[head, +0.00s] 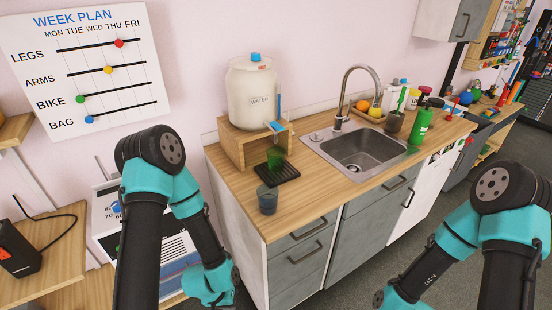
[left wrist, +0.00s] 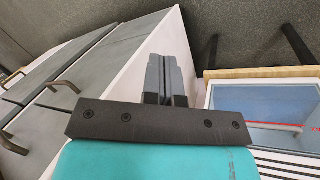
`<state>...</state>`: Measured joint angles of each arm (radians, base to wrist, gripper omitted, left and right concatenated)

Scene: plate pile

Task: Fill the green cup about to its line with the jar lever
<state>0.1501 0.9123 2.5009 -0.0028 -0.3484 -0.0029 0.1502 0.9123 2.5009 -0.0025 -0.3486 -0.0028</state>
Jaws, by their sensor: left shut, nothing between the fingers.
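The green cup (head: 276,157) stands upright below the lever, on the black ribbed drip tray (head: 284,177). Its line and water level are too small to tell. My left gripper (left wrist: 167,78) is shut and empty in the left wrist view, low in front of the cabinets and apart from cup and jar. My right gripper is outside the views; only its arm shows.
A dark blue-grey cup (head: 267,199) stands near the counter's front left edge, close to the tray. The sink (head: 365,152) with its tall faucet (head: 357,80) is to the right. A green bottle (head: 420,125) and other items stand beyond it.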

